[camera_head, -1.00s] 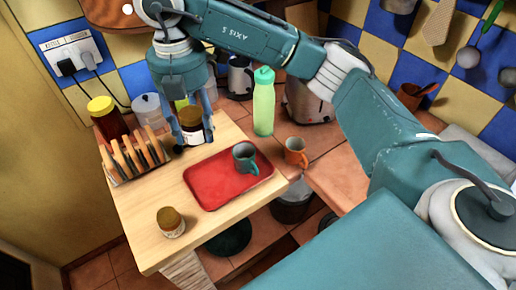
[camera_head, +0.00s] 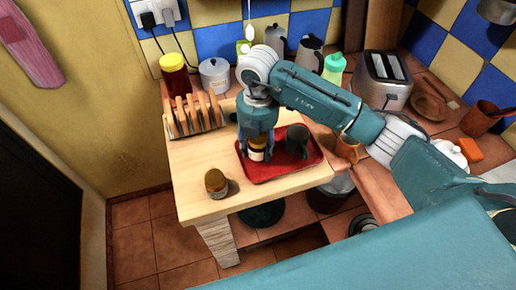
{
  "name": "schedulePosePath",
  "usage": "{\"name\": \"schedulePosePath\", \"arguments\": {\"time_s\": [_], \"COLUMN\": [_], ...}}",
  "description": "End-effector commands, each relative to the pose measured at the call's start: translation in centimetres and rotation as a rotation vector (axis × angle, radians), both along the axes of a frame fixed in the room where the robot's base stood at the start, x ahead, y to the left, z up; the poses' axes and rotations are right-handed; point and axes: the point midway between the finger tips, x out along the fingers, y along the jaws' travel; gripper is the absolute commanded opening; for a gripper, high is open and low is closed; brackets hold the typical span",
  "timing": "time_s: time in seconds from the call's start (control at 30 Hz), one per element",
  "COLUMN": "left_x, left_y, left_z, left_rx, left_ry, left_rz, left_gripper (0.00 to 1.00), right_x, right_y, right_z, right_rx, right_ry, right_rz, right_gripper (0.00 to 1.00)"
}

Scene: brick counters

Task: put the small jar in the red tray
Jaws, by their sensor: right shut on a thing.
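A small jar with a brownish body and a white label (camera_head: 257,155) is between the fingers of my right gripper (camera_head: 257,153). The gripper points down and is shut on it. The jar is at the left part of the red tray (camera_head: 278,172); I cannot tell if its base touches the tray. A dark teal mug (camera_head: 297,141) stands in the tray, right of the jar. A second, similar jar (camera_head: 215,184) stands on the wooden table top, left of the tray. My left gripper is not in view.
A toast rack (camera_head: 194,117) stands on the wooden table (camera_head: 203,158) behind left. An orange mug (camera_head: 347,149) is right of the tray. A yellow-lidded jar (camera_head: 174,76), a white pot (camera_head: 215,75), a green bottle (camera_head: 334,68) and a toaster (camera_head: 384,80) stand behind.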

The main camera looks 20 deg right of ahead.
Motion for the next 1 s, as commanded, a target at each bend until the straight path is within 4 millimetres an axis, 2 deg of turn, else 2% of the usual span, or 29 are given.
{"name": "schedulePosePath", "arguments": {"time_s": [0.17, 0.53, 0.57, 0.6, 0.97, 1.0], "left_x": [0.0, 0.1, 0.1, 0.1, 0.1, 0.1], "left_y": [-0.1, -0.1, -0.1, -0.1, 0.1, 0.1], "left_z": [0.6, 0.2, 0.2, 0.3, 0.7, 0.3], "left_rx": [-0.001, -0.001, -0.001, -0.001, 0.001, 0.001], "left_ry": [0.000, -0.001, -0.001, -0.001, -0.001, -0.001], "left_rz": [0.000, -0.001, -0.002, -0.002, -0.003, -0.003], "left_gripper": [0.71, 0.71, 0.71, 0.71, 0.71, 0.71], "right_x": [0.0, 0.1, 0.0, 0.0, 0.0, 0.1], "right_y": [0.0, 0.0, 0.0, 0.0, 0.0, 0.0], "right_z": [-1.9, -2.5, -2.5, -2.4, -1.8, -1.7], "right_rx": [0.001, 0.001, 0.000, 0.000, 0.000, 0.001], "right_ry": [-0.002, -0.002, 0.000, -0.001, -0.001, -0.003], "right_rz": [0.000, 0.001, 0.001, 0.000, 0.000, 0.000], "right_gripper": [0.07, 0.07, 0.47, 0.54, 0.54, 0.54]}}
